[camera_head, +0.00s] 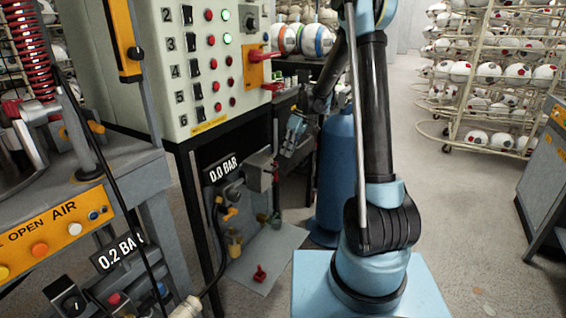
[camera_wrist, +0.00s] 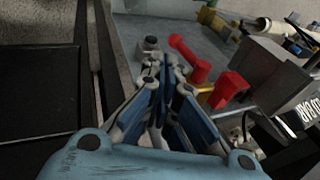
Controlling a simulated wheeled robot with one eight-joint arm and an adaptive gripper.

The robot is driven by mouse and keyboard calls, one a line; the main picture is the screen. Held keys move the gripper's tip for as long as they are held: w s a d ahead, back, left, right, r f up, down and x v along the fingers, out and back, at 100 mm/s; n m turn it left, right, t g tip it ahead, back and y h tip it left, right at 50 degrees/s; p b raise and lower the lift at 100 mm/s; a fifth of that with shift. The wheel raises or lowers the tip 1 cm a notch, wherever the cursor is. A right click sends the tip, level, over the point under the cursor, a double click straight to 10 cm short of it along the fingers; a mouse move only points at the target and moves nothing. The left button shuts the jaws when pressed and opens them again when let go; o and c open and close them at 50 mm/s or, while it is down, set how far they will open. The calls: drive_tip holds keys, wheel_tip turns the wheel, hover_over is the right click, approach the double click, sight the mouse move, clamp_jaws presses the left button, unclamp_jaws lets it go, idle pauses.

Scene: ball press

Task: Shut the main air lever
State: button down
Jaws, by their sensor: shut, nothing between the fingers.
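My gripper (camera_head: 295,135) is at the right of the grey valve box (camera_head: 262,168) below the control cabinet. In the wrist view its blue fingers (camera_wrist: 163,68) are shut and empty. A red lever-like handle (camera_wrist: 228,90) lies right of the fingers beside a grey box (camera_wrist: 268,68); a gap to the fingers shows. A second red angled piece (camera_wrist: 190,58) stands beyond the fingertips, over the grey plate. A red handle on an orange plate (camera_head: 258,70) is on the cabinet side. No label shows which one is the main air lever. The display (camera_head: 222,168) reads 0.0 BAR.
The switch cabinet (camera_head: 185,110) stands left of my arm. A blue cylinder (camera_head: 336,180) stands close to my gripper. A small red piece (camera_head: 259,273) is on the low grey plate (camera_head: 285,243). Ball racks (camera_head: 490,75) stand at the right, with open floor in front.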

drive_tip(key=shift+v, duration=1)
drive_tip(key=s+d+r+m+t+h, duration=0.1)
drive_tip(key=s+d+r+m, duration=0.2)
drive_tip(key=s+d+r, duration=0.4)
drive_tip(key=s+d+r+m+t+h, duration=0.1)
drive_tip(key=s+d+r+m+t, duration=0.15)
drive_tip(key=s+d, duration=0.55)
drive_tip(key=s+d+f+m+t+h, duration=0.1)
drive_tip(key=s+d+f+m, duration=0.2)
drive_tip(key=s, duration=0.7)
drive_tip(key=s+d+f+m+t+h, duration=0.1)
drive_tip(key=s+d+f+m, duration=0.2)
drive_tip(key=s, duration=0.8)
wheel_tip(320, 180, down, 2)
drive_tip(key=shift+d+f, duration=0.15)
drive_tip(key=shift+d, duration=0.8)
drive_tip(key=shift+m, duration=0.25)
